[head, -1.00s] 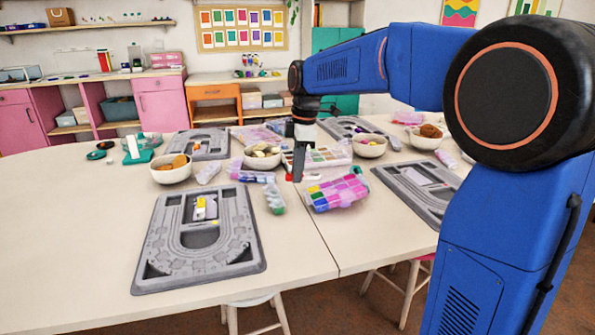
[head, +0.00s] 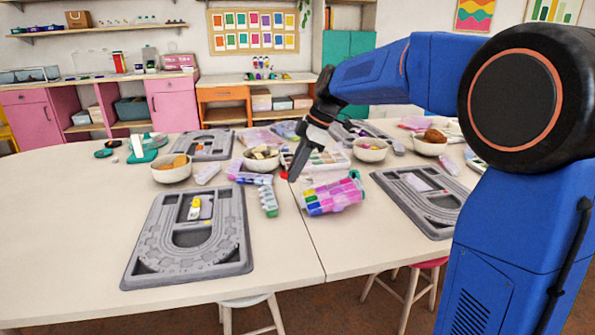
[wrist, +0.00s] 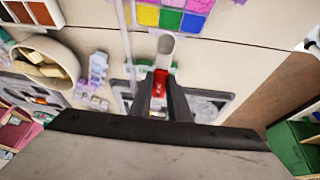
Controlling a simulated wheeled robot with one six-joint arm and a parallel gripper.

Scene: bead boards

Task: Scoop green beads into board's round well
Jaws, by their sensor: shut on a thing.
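My gripper (head: 293,175) hangs tilted over the middle of the table. In the wrist view my gripper (wrist: 160,85) is shut on a small scoop (wrist: 166,45) with a red handle and a pale end. In the head view only a red bit of the scoop (head: 284,175) shows by the fingertips. The grey bead board (head: 230,255) lies front left, with curved grooves and recessed wells. A multi-coloured compartment box (head: 333,197) with a green section lies right of my gripper; it also shows in the wrist view (wrist: 172,18). I cannot make out single green beads.
A long clear case (head: 268,198) lies between the board and the coloured box. Bowls (head: 172,174) (head: 262,165) stand behind. Another grey board (head: 425,208) lies to the right.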

